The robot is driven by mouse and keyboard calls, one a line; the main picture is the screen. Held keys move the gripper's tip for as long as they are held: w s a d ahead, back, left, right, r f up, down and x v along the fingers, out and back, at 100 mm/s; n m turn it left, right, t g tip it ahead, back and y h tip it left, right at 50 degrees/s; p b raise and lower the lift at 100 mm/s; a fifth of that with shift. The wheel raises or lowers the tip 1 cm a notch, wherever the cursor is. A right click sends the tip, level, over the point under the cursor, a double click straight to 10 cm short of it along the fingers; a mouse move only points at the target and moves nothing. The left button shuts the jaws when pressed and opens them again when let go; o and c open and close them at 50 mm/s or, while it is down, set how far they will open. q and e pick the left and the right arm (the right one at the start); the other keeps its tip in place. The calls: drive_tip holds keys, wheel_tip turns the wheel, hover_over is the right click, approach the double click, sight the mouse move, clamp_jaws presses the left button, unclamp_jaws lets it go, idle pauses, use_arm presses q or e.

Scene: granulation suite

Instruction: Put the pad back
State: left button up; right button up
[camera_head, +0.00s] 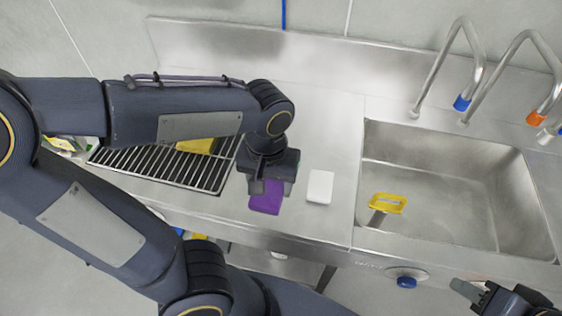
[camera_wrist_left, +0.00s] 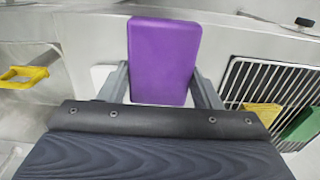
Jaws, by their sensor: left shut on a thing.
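A purple pad (camera_head: 266,200) is between the fingers of my left gripper (camera_head: 268,183), which is shut on it above the steel counter near its front edge. In the left wrist view the purple pad (camera_wrist_left: 163,60) stands out between the two fingers of the left gripper (camera_wrist_left: 160,88). A white pad (camera_head: 319,187) lies on the counter just right of the purple one. A yellow pad (camera_head: 196,146) lies on the wire rack (camera_head: 160,168), partly hidden by my arm. A green pad (camera_wrist_left: 303,126) shows beside it in the wrist view. My right gripper (camera_head: 472,294) is at the bottom right, partly cut off; its opening is unclear.
The counter behind the white pad is clear. A blue knob (camera_head: 406,282) is on the front panel.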

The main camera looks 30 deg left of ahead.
use_arm(q)
drive_tip(key=w+a+f, duration=0.1)
drive_tip(key=w+f, duration=0.2)
drive_tip(key=w+a+f, duration=0.2)
drive_tip(key=w+f, duration=0.1)
drive_tip(key=w, duration=0.1)
drive_tip(key=w+a+f, duration=0.2)
drive_tip(key=w+f, duration=0.1)
drive_tip(key=w, duration=0.1)
drive_tip(key=shift+w+a, duration=0.2)
drive_tip(key=shift+w, duration=0.05)
drive_tip(key=shift+w+a+f+p, duration=0.15)
drive_tip(key=shift+f+p, duration=0.25)
drive_tip(key=shift+f, duration=1.45)
drive_tip(key=shift+f, duration=0.15)
drive_tip(key=o, duration=0.9)
